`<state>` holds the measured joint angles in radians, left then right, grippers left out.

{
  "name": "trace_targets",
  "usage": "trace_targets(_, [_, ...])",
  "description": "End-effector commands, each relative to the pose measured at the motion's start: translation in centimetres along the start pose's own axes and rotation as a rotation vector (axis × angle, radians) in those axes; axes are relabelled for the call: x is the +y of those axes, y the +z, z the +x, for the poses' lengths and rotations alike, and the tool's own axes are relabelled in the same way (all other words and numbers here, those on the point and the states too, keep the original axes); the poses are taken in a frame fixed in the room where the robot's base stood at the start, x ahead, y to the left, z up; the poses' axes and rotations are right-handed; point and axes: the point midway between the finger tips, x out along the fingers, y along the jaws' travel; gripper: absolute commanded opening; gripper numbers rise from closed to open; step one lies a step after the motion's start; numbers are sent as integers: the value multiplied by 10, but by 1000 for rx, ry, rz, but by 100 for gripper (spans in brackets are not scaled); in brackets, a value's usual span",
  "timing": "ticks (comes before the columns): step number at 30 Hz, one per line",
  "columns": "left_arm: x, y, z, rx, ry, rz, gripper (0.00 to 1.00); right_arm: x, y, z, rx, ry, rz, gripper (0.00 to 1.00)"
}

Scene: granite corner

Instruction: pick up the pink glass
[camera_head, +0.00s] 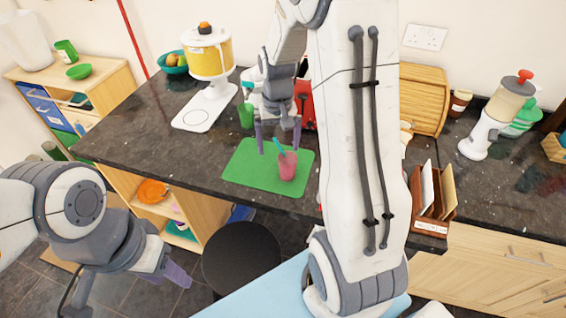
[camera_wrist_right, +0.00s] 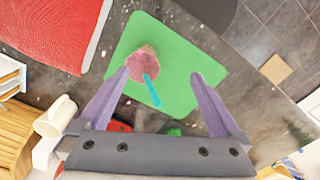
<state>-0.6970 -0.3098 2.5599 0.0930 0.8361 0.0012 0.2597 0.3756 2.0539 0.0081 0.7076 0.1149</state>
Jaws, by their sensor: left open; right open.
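The pink glass (camera_head: 287,169) stands on a green mat (camera_head: 240,172) on the dark counter, with a teal stick (camera_head: 279,147) leaning out of it. My right gripper (camera_head: 279,140) is open and empty, pointing down over the mat just behind the glass. In the right wrist view the glass (camera_wrist_right: 146,62) shows near the tip of the left finger, with the teal stick (camera_wrist_right: 152,91) reaching between the fingers; no contact is clear. My left gripper (camera_head: 168,274) is open and empty, low at the lower left, away from the counter.
A green cup (camera_head: 246,115) and a white-and-yellow dispenser (camera_head: 209,55) stand behind the mat. A letter rack (camera_head: 432,203) is at the right. A black stool (camera_head: 243,258) stands before the counter. The counter left of the mat is clear. My right arm hides part of the counter.

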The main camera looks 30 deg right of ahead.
Motion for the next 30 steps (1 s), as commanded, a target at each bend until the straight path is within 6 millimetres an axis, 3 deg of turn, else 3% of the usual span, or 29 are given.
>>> trace_targets(1, [0,0,0,0,0,0,48,16,-8,6,-4,3,45,100])
trace_targets(3, [0,0,-1,0,0,0,48,28,-14,12,-5,5,79,100])
trace_targets(6, [0,0,-3,0,0,0,48,36,-17,24,-8,7,99,100])
trace_targets(12, [1,0,-9,0,0,0,48,35,-16,54,-9,7,98,100])
trace_targets(20, [1,-1,-16,0,0,-1,48,32,-16,73,-7,6,96,100])
trace_targets(30, [2,-2,-31,0,0,-2,48,28,-16,115,-6,6,95,100])
